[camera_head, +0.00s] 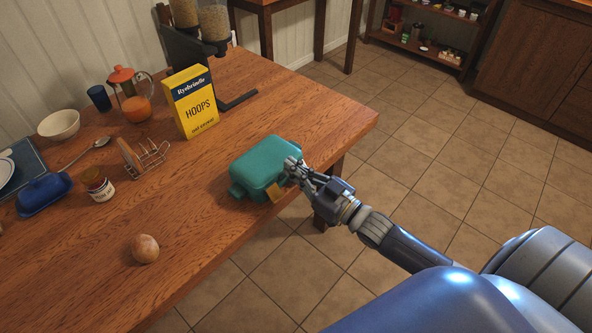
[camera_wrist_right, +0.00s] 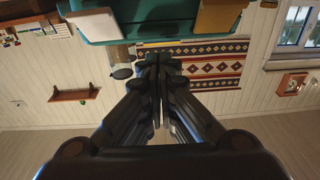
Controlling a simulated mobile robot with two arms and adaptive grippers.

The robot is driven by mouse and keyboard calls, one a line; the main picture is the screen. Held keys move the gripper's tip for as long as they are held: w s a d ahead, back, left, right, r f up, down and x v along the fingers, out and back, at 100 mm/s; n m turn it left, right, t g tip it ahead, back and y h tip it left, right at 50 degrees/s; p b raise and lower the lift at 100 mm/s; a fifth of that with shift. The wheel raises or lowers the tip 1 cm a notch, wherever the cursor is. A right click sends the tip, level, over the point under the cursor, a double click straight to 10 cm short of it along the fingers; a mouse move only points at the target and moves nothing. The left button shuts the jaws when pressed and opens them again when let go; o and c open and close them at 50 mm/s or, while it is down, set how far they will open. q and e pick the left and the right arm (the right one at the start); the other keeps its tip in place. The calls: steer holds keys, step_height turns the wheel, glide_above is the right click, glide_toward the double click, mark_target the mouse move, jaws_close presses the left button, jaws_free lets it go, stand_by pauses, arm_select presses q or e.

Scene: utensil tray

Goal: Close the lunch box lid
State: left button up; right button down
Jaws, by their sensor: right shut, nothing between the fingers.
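The teal lunch box (camera_head: 258,160) sits near the table's right edge. Its rounded teal top faces up, and I cannot tell whether the lid is fully down. My left gripper is not in view.
A yellow cereal box (camera_head: 192,103) stands behind the lunch box. A toast rack (camera_head: 150,157), a jar (camera_head: 98,184) and a blue butter dish (camera_head: 43,195) stand to the left. A brown egg-like item (camera_head: 145,249) lies in front. Bare tabletop surrounds the lunch box.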

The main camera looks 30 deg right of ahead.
steer(key=b+v, duration=0.1)
steer(key=v, duration=0.9)
steer(key=s+d+f+m+g+h, duration=0.1)
steer(key=s+d+f+g+h, duration=0.15)
steer(key=f, duration=0.75)
steer(key=s+d+f+m+g+h, duration=0.1)
steer(key=s+f+g+h, duration=0.15)
steer(key=f, duration=0.85)
steer(key=s+d+f+m+g+h, duration=0.1)
steer(key=s+d+f+g, duration=0.15)
steer(key=f, duration=0.75)
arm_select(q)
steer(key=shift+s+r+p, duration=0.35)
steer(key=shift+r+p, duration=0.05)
arm_select(e)
steer(key=s+a+f+g, duration=0.3)
steer(key=s+f, duration=0.3)
steer(key=s, duration=0.3)
steer(key=s+a+f+g, duration=0.3)
steer(key=s+a+f, duration=0.1)
steer(key=s+f, duration=0.3)
steer(key=s+a+f+n+g, duration=0.1)
steer(key=s+a+f+g, duration=0.2)
steer(key=s+f, duration=0.4)
steer(key=s+a, duration=0.1)
steer(key=s, duration=0.4)
steer(key=shift+h, duration=0.4)
